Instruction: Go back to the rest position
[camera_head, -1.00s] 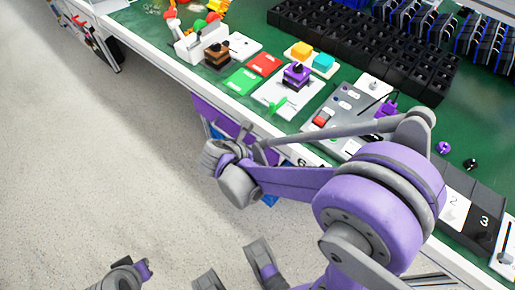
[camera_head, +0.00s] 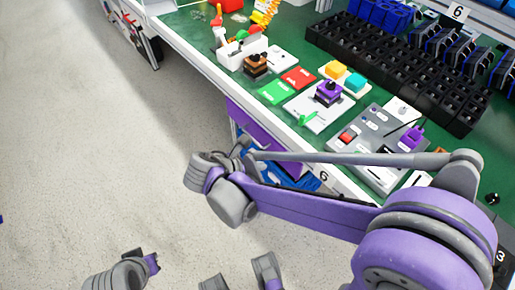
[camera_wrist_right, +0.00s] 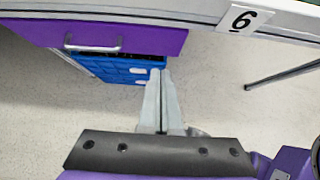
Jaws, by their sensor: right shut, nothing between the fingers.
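My right gripper (camera_wrist_right: 160,74) is shut and empty. In the right wrist view its grey fingers lie together, over the floor and a blue crate (camera_wrist_right: 118,70) beneath the bench. In the head view my right forearm reaches left across the bench's front edge, with the wrist out over the floor; the fingers are mostly hidden behind it. A purple rotary switch (camera_head: 328,94) stands on a white plate on the green bench top, clear of the gripper. A brown and black switch (camera_head: 256,65) stands to its left. My left gripper does not show clearly.
Black bins (camera_head: 400,65) stand farther back. A purple drawer (camera_wrist_right: 120,38) hangs under the bench edge. The grey floor (camera_head: 110,150) at left is clear.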

